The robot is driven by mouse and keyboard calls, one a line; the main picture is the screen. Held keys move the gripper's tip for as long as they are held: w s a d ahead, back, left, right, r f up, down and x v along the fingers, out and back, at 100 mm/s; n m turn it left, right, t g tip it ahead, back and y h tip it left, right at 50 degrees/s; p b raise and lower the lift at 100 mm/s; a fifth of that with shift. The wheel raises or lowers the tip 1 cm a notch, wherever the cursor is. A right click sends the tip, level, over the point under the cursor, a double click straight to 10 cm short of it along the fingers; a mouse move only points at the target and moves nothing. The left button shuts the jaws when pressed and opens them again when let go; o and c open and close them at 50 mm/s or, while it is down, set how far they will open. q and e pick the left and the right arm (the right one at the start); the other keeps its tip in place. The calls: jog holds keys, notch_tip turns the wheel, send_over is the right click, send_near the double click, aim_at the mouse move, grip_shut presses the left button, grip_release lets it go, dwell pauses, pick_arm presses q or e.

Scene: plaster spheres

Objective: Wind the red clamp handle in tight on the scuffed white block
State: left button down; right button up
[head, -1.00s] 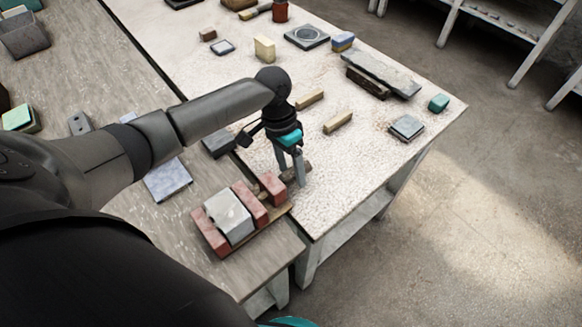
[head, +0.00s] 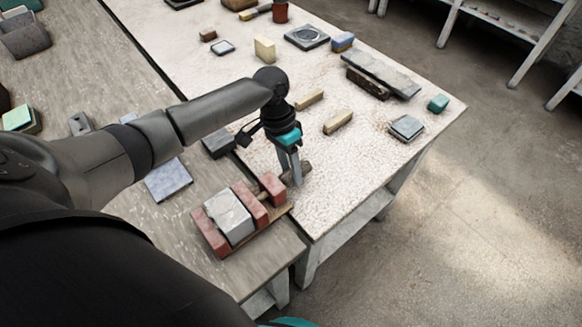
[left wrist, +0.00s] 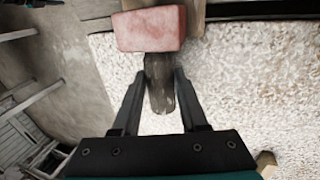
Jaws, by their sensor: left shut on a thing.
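The red clamp (head: 212,238) lies on the near bench corner on a wooden base. The scuffed white block (head: 230,215) sits between its end jaw and its middle red jaw (head: 250,204). I cannot tell whether a thin gap remains beside the block. A third red piece (head: 273,187) stands at the handle end. The handle (head: 304,170) is a dark grey-brown bar, not red. My left gripper (head: 291,183) points down and is shut on the handle. In the left wrist view the handle (left wrist: 160,85) lies between the fingers (left wrist: 159,76), beyond them the red end piece (left wrist: 150,29).
The pale speckled table (head: 350,180) abuts the grey bench. The table's right edge drops to open floor.

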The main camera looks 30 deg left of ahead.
pick_arm(q)
jog(key=shift+a+g+h, duration=0.1)
jog(key=shift+g+h, duration=0.2)
jog(key=shift+h, duration=0.4)
jog(key=shift+w+a+f+g+h+b, duration=0.1)
jog(key=shift+g+h+b, duration=0.1)
jog(key=shift+h, duration=0.15)
jog(key=shift+w+f+g+h+b, duration=0.1)
jog(key=shift+h+b, duration=0.05)
jog(key=shift+h, duration=0.2)
jog(key=shift+a+f+g+h+b, duration=0.1)
jog(key=shift+f+g+h+b, duration=0.15)
jog(key=shift+h+b, duration=0.75)
jog(key=shift+a+r+g+h+b, duration=0.15)
jog(key=shift+g+h+b, duration=0.5)
jog(key=shift+b, duration=0.55)
jog(key=shift+c, duration=2.2)
grip_release()
